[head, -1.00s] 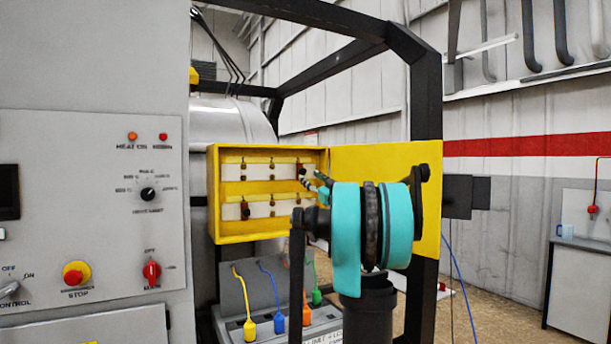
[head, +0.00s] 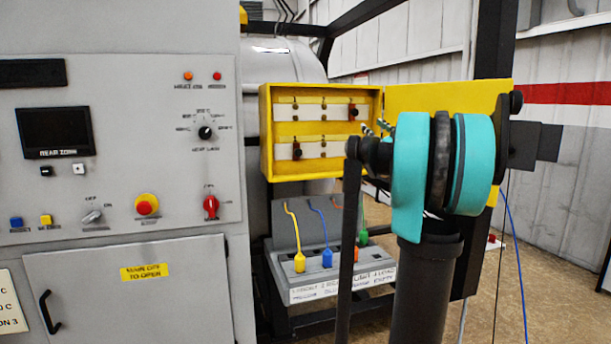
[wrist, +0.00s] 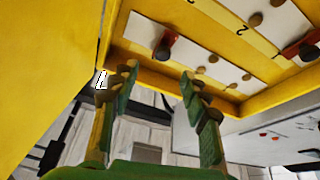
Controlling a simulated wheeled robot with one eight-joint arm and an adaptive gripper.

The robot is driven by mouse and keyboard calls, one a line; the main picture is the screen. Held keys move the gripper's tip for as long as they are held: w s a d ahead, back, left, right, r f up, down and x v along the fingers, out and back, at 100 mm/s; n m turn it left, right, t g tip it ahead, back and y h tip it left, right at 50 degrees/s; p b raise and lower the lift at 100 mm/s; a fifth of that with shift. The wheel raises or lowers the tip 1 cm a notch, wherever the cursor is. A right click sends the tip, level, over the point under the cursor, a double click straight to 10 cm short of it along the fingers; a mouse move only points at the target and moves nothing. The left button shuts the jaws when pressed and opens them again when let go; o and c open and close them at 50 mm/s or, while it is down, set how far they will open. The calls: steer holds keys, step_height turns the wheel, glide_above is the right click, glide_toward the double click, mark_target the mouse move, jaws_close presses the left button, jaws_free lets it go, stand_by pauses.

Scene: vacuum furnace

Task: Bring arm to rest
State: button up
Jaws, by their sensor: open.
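My gripper (wrist: 158,85) is open and empty in the wrist view, its two green fingers apart. It is just outside the open yellow box (wrist: 150,68), below its white strips with round knobs and dark red pieces. In the head view my gripper is small and mostly hidden behind my teal arm joint, near the right side of the yellow box (head: 266,140). My arm stands up in front of the box's open yellow door (head: 430,95).
A grey control panel (head: 120,105) with switches and a red stop button (head: 147,205) stands at the left. Below the box, a grey holder (head: 315,275) carries several coloured plugs. Black frame posts stand behind my arm. Floor shows at the right.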

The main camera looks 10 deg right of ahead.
steer(key=s+a+f+m+g+h, duration=0.25)
steer(key=s+f, duration=0.25)
steer(key=f, duration=0.6)
steer(key=s+a+f+m+g+h, duration=0.2)
steer(key=s+f+m+g+h, duration=0.25)
steer(key=f, duration=0.65)
steer(key=s+a+f+m+g+h, duration=0.25)
steer(key=s+f, duration=0.25)
steer(key=f, duration=0.6)
steer(key=s+a+f+n+g+y, duration=0.1)
steer(key=s+a+f+g, duration=0.1)
steer(key=s+a+f, duration=0.2)
steer(key=s+a+f+n+g+y, duration=0.1)
steer(key=s+a+f+g, duration=0.2)
steer(key=s+f, duration=0.7)
steer(key=s+a+f+n+g+y, duration=0.1)
steer(key=s+a+f+g+y, duration=0.1)
steer(key=s+a+f, duration=0.5)
steer(key=s+g, duration=0.1)
steer(key=s, duration=0.2)
steer(key=shift+a+f, duration=0.2)
steer(key=shift+f, duration=0.05)
